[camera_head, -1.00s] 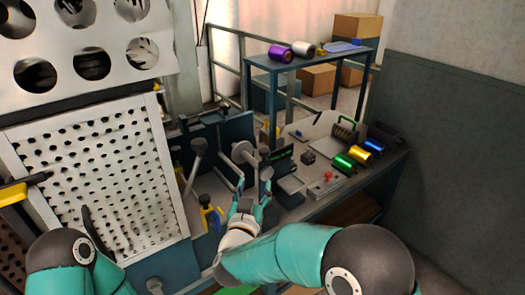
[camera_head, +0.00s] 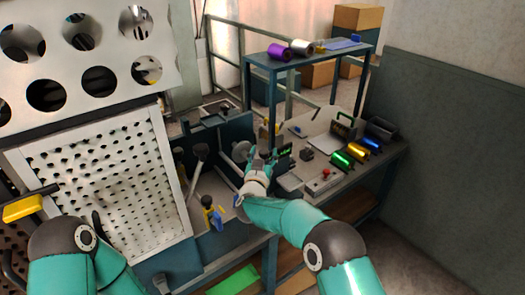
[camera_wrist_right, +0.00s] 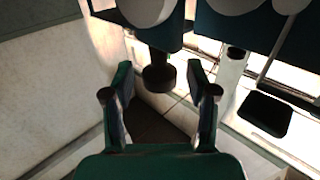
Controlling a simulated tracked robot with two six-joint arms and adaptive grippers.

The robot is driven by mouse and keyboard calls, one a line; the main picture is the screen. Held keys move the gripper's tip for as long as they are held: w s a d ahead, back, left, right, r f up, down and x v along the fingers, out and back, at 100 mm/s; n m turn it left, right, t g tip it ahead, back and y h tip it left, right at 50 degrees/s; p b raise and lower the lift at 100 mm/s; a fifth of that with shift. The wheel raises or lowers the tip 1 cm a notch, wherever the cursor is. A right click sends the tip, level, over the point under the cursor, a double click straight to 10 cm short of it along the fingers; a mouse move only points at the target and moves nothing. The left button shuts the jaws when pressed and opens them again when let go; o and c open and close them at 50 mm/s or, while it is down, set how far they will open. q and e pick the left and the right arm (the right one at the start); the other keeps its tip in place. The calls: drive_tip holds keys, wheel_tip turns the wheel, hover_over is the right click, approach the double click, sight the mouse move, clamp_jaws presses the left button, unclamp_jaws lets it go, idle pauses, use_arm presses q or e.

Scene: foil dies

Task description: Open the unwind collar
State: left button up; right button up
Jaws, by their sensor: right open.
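The unwind spindle with its pale disc (camera_head: 240,150) stands at the back of the bench, left of my right gripper; I cannot make out the collar's latch state. My right gripper (camera_head: 262,157) is in front of the spindle's right end and hides part of it. In the right wrist view its two teal-and-dark fingers (camera_wrist_right: 160,95) are apart. A dark round knob on a short stem (camera_wrist_right: 158,76) lies ahead between them, with no clear contact.
Green, gold and blue foil rolls (camera_head: 357,145) lie right on the bench (camera_head: 345,180). A perforated white panel (camera_head: 105,180) fills the left.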

drive_tip(key=shift+w+d, duration=0.1)
drive_tip(key=shift+w, duration=0.25)
clamp_jaws()
